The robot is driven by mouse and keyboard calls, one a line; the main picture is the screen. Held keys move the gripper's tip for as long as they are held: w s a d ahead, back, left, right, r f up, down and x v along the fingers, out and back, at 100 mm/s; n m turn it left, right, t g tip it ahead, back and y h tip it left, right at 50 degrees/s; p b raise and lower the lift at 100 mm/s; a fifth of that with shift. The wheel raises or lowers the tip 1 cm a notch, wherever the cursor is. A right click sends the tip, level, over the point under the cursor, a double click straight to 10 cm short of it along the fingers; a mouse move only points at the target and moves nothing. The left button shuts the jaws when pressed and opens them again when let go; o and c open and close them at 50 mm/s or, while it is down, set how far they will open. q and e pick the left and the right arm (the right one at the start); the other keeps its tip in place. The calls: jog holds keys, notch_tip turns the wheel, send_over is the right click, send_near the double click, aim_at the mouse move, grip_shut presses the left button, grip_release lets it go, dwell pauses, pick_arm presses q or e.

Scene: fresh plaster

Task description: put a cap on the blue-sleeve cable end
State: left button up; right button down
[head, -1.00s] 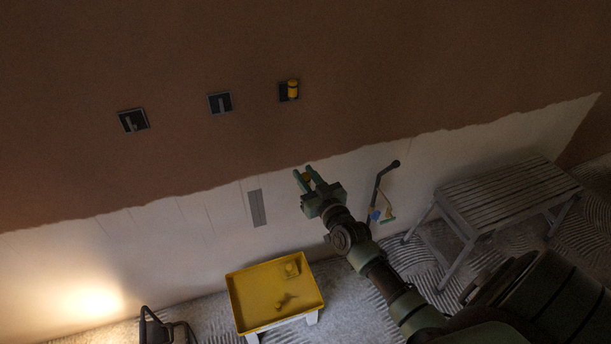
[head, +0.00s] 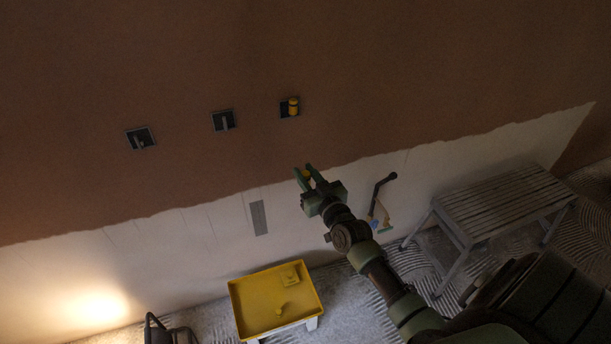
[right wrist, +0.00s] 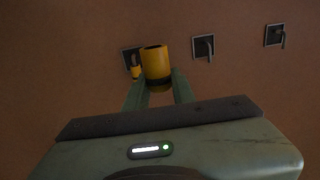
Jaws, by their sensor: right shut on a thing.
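My right gripper (head: 306,172) is shut on a yellow cap, held in front of the wall below the boxes. In the right wrist view the yellow cap (right wrist: 155,64) stands between the fingers, its dark open end showing. Three dark wall boxes show in the head view: left (head: 133,133), middle (head: 217,127) and right (head: 284,112). The left and middle boxes each show a bare greyish cable end. A yellow cap (head: 293,106) sits at the right box. No blue sleeve can be made out. My left gripper is not in view.
A yellow tray (head: 246,318) below holds a small yellow block and a loose yellow piece. A slatted bench (head: 505,200) stands at the right. A dark-handled tool (head: 382,186) leans at the wall. A lit lamp glows at lower left. The wall around the boxes is clear.

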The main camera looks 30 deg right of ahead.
aim_at(305, 173)
notch_tip(305, 173, up, 18)
dwell(2.0)
jog(key=shift+r, duration=0.1)
dwell(0.7)
